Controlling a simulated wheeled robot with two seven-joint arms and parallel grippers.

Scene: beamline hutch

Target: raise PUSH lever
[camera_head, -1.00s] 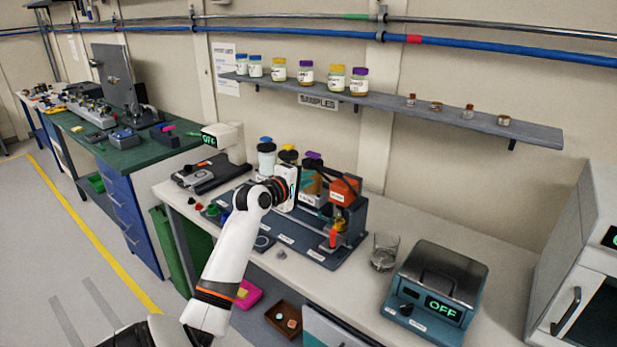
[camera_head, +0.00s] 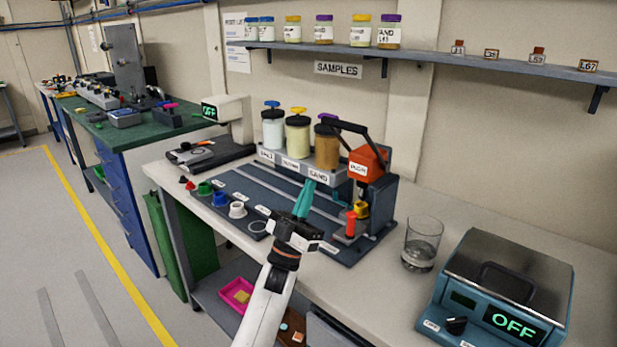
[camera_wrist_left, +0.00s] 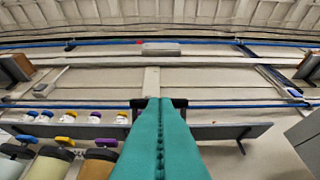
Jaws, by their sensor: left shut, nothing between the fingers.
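A bench unit with a dark base (camera_head: 300,208) stands on the pale bench in the head view. At its right end is a dark stand with an orange block (camera_head: 367,163) and a black bar (camera_head: 352,128) angled above it. The block's label is too small to read surely, and no PUSH marking is legible. A red-orange upright piece (camera_head: 350,224) and a yellow piece (camera_head: 361,208) are below the block. My left gripper (camera_head: 308,184) is in front of the unit, left of the block and apart from it. Its teal fingers are together, empty, pointing up; they also fill the wrist view's centre (camera_wrist_left: 160,140).
Several capped jars, one a white jar (camera_head: 273,128), stand in the unit's rear rack. Small coloured pieces lie along its front left. A glass beaker (camera_head: 421,244) and a teal device reading OFF (camera_head: 505,290) stand to the right. A sample shelf (camera_head: 430,62) runs above.

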